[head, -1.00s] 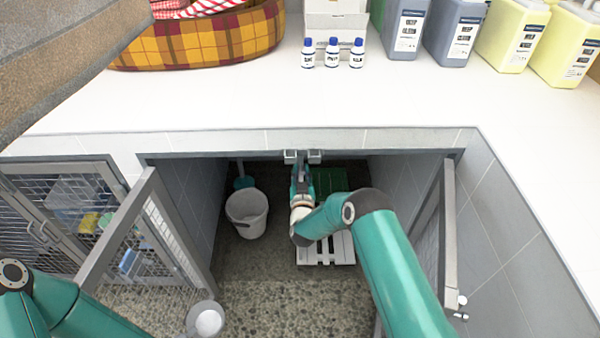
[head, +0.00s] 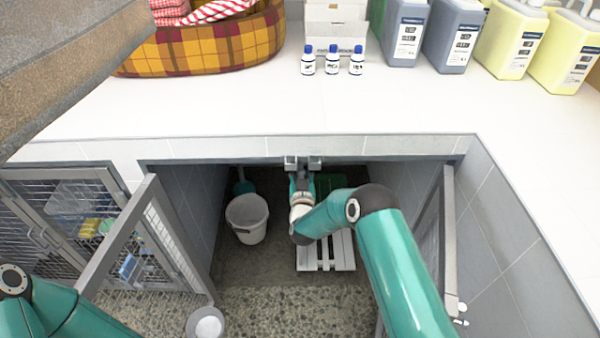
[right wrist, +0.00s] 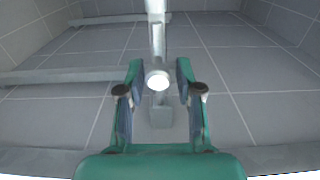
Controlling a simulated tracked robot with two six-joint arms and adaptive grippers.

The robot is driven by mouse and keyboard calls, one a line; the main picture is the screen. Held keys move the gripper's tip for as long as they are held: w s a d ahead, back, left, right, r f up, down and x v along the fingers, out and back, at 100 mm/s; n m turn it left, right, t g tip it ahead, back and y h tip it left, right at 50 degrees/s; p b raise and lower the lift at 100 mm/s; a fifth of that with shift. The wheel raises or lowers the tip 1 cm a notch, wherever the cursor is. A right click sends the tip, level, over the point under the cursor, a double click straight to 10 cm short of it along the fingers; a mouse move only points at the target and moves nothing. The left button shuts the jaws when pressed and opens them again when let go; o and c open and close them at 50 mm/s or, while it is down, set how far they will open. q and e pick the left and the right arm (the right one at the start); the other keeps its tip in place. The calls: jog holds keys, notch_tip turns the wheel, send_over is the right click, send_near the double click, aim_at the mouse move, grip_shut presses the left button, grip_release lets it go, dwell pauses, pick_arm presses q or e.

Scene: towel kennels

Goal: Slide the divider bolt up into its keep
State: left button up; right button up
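In the right wrist view a grey metal rod, which looks like the divider bolt (right wrist: 157,40), runs down from the top and ends in a bright round face. My right gripper (right wrist: 158,72) is open, with one finger on each side of that end and a gap showing at both sides. A grey block (right wrist: 161,115) sits beyond and below the round end. In the head view my right gripper (head: 302,178) is under the counter's front edge, just below two small grey blocks (head: 315,162). I cannot tell which part is the keep. My left gripper is out of view.
A white bucket (head: 246,220) and a pale slatted pallet (head: 327,252) stand on the floor of the bay. Mesh doors stand open at left (head: 150,245) and right (head: 447,240). Bottles (head: 332,62) and a plaid bed (head: 205,45) are on the counter.

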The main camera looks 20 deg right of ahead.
jog(key=shift+o, duration=0.4)
jog(key=shift+f, duration=0.15)
jog(key=shift+s, duration=0.1)
jog(key=shift+s+a, duration=0.15)
jog(key=shift+s, duration=0.25)
jog(key=v, duration=1.1)
